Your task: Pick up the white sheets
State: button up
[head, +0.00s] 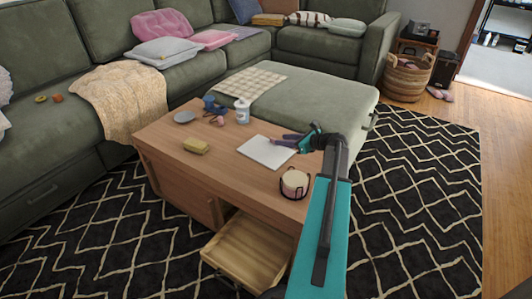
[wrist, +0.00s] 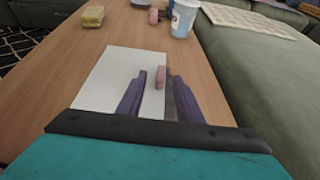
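The white sheets (head: 262,155) lie flat on the wooden coffee table, near its right edge. They also show in the wrist view (wrist: 108,82), partly hidden by my gripper. My gripper (head: 284,141) is over the right part of the sheets, with its purple fingers pointing left in the head view. In the wrist view my gripper (wrist: 160,78) is open, with a gap between the fingers. A small pink block (wrist: 160,76) shows in that gap; I cannot tell its height or whether it touches a finger. The left finger overlaps the sheets; the right finger is near their right edge.
On the coffee table (head: 160,140) stand a candle in a dark holder (head: 294,183), a yellow block (head: 196,146), a white-blue cup (head: 242,111) and a grey dish (head: 184,117). A drawer (head: 250,250) is open at the front. The green ottoman (head: 310,105) adjoins the table.

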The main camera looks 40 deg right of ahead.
aim_at(266, 149)
jog(key=b+x, duration=0.1)
jog(key=x, duration=0.2)
jog(key=shift+d+f, duration=0.15)
jog(key=shift+f, duration=0.1)
jog(key=shift+w+f+b, duration=0.15)
jog(key=shift+w+b, duration=0.25)
jog(key=shift+w, duration=0.15)
grip_shut()
